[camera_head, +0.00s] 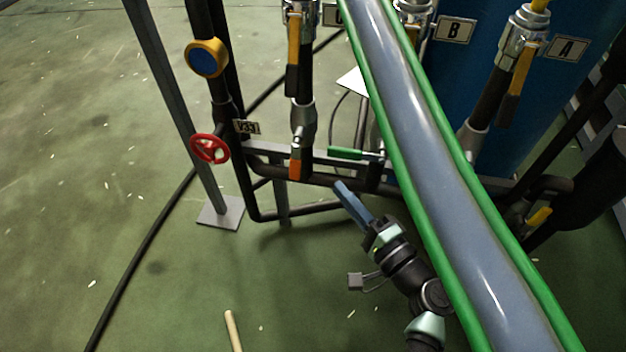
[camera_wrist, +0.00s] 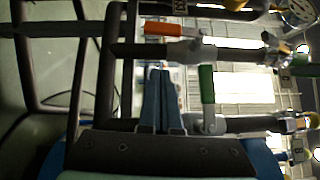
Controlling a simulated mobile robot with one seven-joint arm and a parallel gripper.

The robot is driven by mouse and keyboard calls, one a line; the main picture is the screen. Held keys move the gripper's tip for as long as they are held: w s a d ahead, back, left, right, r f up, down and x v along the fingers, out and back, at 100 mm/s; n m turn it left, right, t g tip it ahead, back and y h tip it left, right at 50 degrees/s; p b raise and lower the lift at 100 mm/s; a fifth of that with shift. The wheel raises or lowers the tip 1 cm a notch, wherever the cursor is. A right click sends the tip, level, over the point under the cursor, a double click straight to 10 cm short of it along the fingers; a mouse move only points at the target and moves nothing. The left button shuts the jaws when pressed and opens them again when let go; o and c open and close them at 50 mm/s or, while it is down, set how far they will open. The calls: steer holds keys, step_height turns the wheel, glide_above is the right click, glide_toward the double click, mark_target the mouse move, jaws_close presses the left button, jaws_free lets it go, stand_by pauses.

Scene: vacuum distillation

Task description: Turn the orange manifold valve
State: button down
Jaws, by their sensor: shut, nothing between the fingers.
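The orange manifold valve handle (camera_head: 296,164) hangs down on the pipe below the hose connection in the middle of the head view. In the wrist view the orange handle (camera_wrist: 169,29) lies level near the top, ahead of and slightly right of the fingertips. My gripper (camera_head: 340,185) is shut and empty, its blue fingers pointing up and left, a little right of and below the orange handle. The closed fingers (camera_wrist: 160,73) also show in the wrist view, apart from the handle.
A green valve handle (camera_head: 346,153) is close to my fingertips; it also shows right of them in the wrist view (camera_wrist: 207,86). A red handwheel (camera_head: 210,148) and dark pipes stand left. Open floor lies left.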

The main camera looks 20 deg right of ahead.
mark_target(295, 163)
steer(key=w+a, duration=0.4)
steer(key=w, duration=0.1)
steer(key=shift+r+p, duration=0.2)
steer(key=shift+p, duration=0.1)
